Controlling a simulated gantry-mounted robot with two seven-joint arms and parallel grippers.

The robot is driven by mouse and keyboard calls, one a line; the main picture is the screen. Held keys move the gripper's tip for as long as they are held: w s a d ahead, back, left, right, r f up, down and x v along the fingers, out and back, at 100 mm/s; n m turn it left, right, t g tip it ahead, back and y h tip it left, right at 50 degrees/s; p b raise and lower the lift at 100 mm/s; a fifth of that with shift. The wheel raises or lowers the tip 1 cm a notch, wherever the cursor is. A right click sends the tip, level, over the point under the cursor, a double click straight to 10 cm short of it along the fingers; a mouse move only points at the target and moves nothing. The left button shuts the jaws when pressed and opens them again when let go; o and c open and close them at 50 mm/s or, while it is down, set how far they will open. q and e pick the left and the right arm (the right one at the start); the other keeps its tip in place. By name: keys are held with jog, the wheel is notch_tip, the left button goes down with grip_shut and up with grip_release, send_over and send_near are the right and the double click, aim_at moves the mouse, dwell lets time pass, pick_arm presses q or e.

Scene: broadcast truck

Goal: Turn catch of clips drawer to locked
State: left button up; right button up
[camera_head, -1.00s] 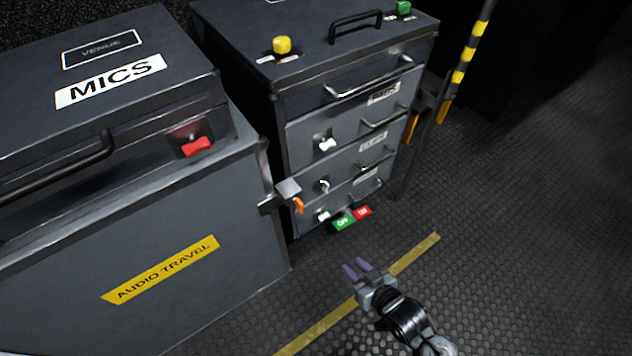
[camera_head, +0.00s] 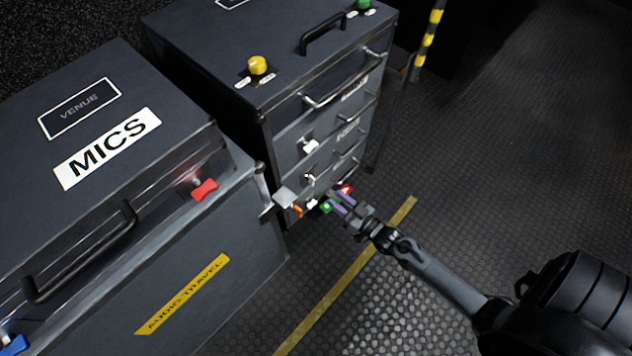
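The grey drawer cabinet (camera_head: 210,50) stands upper middle, with stacked drawers facing right and front. The label that read CLIPS in the earlier frame is small now; that clips drawer (camera_head: 328,141) is the second from the top. Its white catch (camera_head: 310,146) is at the drawer's left end; its exact angle is too small to tell. My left gripper is not in view.
A grey bracket with an orange part (camera_head: 297,211) juts out at left. The MICS case (camera_head: 150,190) fills the left. Floor at right is clear.

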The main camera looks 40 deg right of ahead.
aim_at(311, 180)
pick_arm(q)
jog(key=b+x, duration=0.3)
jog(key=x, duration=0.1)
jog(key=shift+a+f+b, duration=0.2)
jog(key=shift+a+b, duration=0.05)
jog(key=shift+b, duration=0.15)
pick_arm(e)
jog(key=w+a, duration=0.1)
jog(key=w, duration=0.9)
jog(key=shift+a+r, duration=0.15)
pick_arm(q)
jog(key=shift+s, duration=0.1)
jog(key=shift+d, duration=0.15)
pick_arm(e)
jog(key=shift+s, duration=0.1)
grip_shut()
